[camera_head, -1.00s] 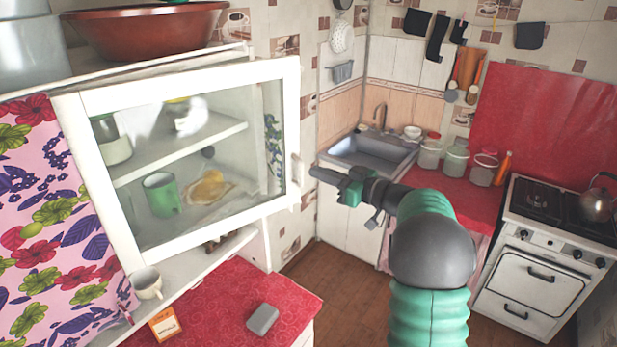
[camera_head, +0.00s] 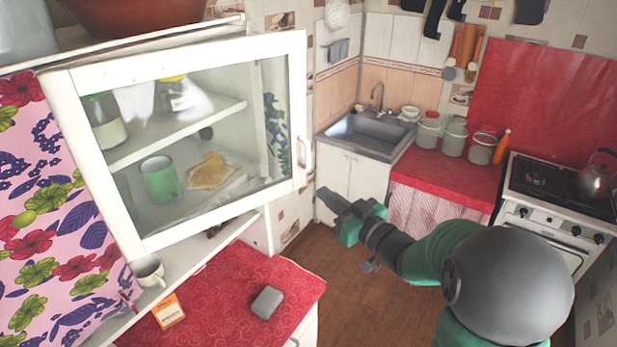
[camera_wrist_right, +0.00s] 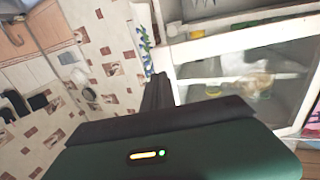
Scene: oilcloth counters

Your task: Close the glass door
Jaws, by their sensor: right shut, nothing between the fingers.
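The glass door (camera_head: 170,72) is a white frame around a clear pane on the wall cabinet at the left. Its right edge stands out from the cabinet, so it looks ajar; how far is hard to judge. A white handle (camera_head: 305,155) is on that right edge. The door also shows in the right wrist view (camera_wrist_right: 212,47), to the right of the fingers. My right gripper (camera_head: 326,199) is shut and empty, below and slightly right of the handle, apparently apart from the door. Its dark fingers show in the wrist view (camera_wrist_right: 157,92). My left gripper is out of view.
A green mug (camera_head: 160,180) and a jar (camera_head: 103,122) stand behind the glass. A white mug (camera_head: 148,270) is on the open shelf below. The red counter (camera_head: 225,285) holds a grey block (camera_head: 267,302) and an orange box (camera_head: 169,311). Open floor (camera_head: 340,290) lies below my right arm.

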